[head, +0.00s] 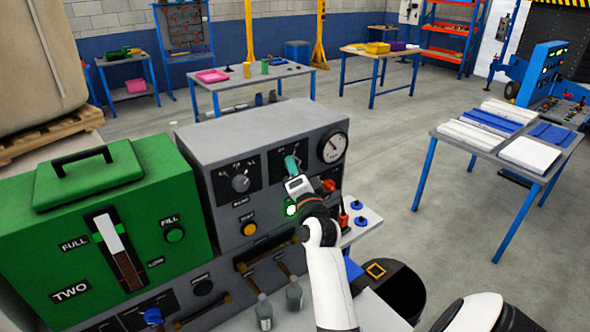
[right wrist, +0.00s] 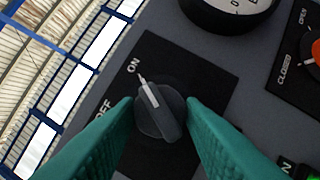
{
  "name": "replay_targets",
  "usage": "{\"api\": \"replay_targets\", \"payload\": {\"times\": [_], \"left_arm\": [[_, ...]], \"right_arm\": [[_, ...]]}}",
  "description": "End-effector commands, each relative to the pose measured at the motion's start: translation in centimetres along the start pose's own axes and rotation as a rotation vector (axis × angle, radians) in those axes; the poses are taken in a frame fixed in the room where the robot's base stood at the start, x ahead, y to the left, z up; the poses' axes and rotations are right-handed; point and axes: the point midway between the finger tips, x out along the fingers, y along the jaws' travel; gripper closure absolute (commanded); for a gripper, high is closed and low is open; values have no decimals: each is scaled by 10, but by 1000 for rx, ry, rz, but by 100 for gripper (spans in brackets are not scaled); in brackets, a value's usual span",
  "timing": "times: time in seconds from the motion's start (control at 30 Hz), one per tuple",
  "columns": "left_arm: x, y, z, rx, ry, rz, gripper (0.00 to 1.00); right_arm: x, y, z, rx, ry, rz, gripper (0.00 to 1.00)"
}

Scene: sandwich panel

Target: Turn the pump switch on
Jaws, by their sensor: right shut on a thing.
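The pump switch is a dark round knob (right wrist: 160,112) on a black plate with ON and OFF labels in the right wrist view. Its white pointer line is directed at the ON label. My right gripper (right wrist: 161,104) has a teal finger on each side of the knob and is shut on it. In the head view my right gripper (head: 291,166) is at the grey panel (head: 215,141), left of the round gauge, and hides most of the knob. My left gripper is not in view.
A gauge (head: 332,147) and a red knob (head: 329,186) are close to the right gripper. Another dark knob (head: 240,183) and a yellow button (head: 249,229) are to the left. A green tank (head: 110,225) stands beside the panel. A lit green button (head: 291,210) is just below the gripper.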

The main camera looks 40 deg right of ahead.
Motion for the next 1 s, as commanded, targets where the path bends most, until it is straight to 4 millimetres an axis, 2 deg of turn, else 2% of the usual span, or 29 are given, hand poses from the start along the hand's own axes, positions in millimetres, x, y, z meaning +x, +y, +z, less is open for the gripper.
{"api": "replay_targets", "payload": {"times": [0.13,0.17,0.27,0.53,0.67,0.77,1.0], "left_arm": [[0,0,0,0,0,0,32],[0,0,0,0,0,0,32],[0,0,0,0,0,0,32],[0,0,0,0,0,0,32],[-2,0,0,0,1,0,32],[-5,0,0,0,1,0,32],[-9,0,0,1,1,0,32]], "right_arm": [[0,0,0,4,1,1,88],[0,0,0,4,1,1,60],[0,0,0,3,1,1,44],[0,0,0,1,0,1,43],[-8,0,0,1,1,-1,43],[-24,0,0,0,2,-2,43],[-76,-1,-1,1,3,-2,43]]}}
